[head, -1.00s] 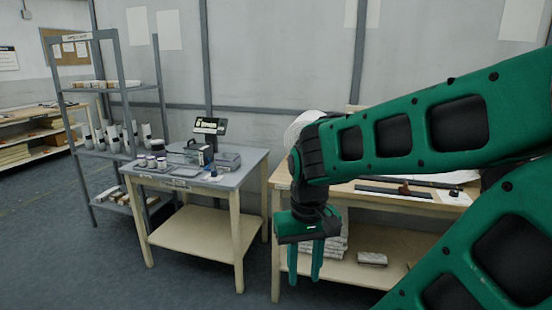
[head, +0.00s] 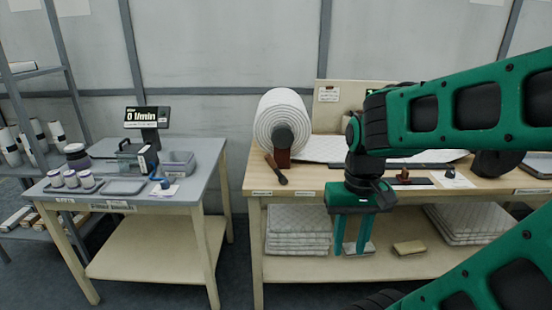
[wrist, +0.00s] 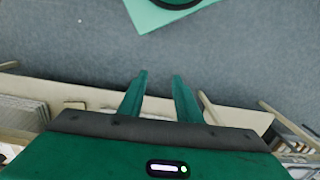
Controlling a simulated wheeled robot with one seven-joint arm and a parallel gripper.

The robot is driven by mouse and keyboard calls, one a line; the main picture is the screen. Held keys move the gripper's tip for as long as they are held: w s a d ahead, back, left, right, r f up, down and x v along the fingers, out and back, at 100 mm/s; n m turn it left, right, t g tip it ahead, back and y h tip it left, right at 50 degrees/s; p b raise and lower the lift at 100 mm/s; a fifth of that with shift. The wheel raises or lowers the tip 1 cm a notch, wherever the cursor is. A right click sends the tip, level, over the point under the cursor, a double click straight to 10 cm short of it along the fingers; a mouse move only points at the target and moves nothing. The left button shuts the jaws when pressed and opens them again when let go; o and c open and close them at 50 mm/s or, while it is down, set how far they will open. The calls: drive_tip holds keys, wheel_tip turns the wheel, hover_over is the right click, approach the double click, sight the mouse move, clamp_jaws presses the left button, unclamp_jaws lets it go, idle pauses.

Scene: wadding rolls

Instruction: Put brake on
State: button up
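A white wadding roll (head: 280,118) stands on the left part of the wooden workbench, end toward me, with a dark round hub (head: 284,138) on a brown block (head: 282,158). A dark lever with a brown upper part (head: 276,168) slants down to the right in front of the block; it may be the brake, but I cannot tell its setting. My gripper (head: 351,252) hangs pointing down in front of the bench, right of the roll and lower than the lever. Its green fingers, also in the wrist view (wrist: 160,76), are apart with nothing between them.
The workbench (head: 258,181) has folded wadding (head: 298,235) on its lower shelf and a flat sheet (head: 315,149) on top. A grey-topped table (head: 205,160) with jars and a display reading 0 l/min (head: 142,115) stands left. A floor gap separates the two.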

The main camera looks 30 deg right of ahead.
drive_tip(key=shift+w+a, duration=0.1)
drive_tip(key=shift+a, duration=0.1)
drive_tip(key=shift+o, duration=1)
drive_tip(key=shift+r, duration=0.1)
wheel_tip(320, 180, up, 9)
drive_tip(key=n+t, duration=0.1)
drive_tip(key=n, duration=1.5)
hover_over(269, 155)
drive_tip(key=shift+s+a+r+h, duration=0.1)
drive_tip(key=shift+s+a+h, duration=0.15)
drive_tip(key=shift+s+h, duration=0.15)
drive_tip(key=shift+w+f, duration=0.25)
drive_tip(key=shift+f, duration=0.25)
drive_tip(key=f, duration=0.9)
drive_tip(key=shift+w+d+f, duration=0.3)
drive_tip(key=shift+f, duration=0.05)
